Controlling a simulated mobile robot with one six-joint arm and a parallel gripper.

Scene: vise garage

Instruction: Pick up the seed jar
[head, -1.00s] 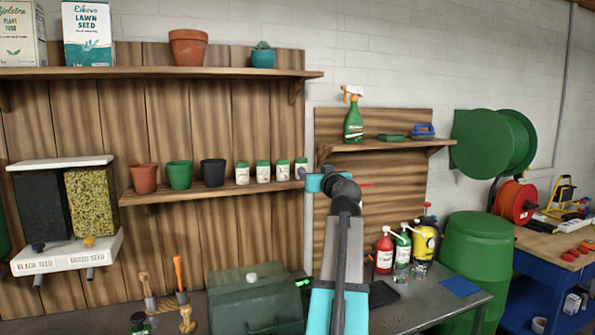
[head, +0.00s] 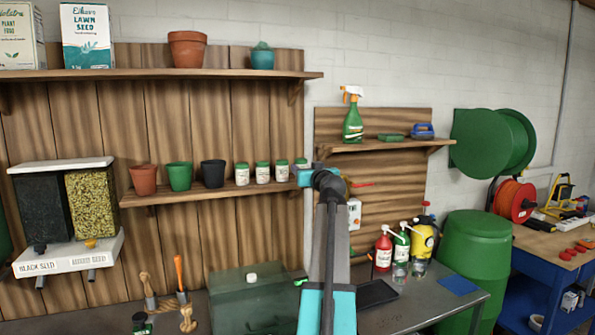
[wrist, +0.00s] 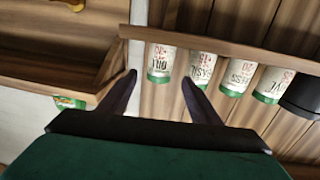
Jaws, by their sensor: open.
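Several white jars with green lids stand in a row on the middle wooden shelf; one of them is this jar (head: 242,174). The rightmost jar (head: 301,163) is partly hidden behind my arm's end in the head view. I cannot tell which jar is the seed jar.
Black (head: 213,173), green (head: 179,175) and terracotta (head: 143,179) pots stand left of the jars. A side shelf (head: 375,145) with a spray bottle (head: 352,118) is to the right. Bottles (head: 384,248) and a green box (head: 255,300) stand on the bench below.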

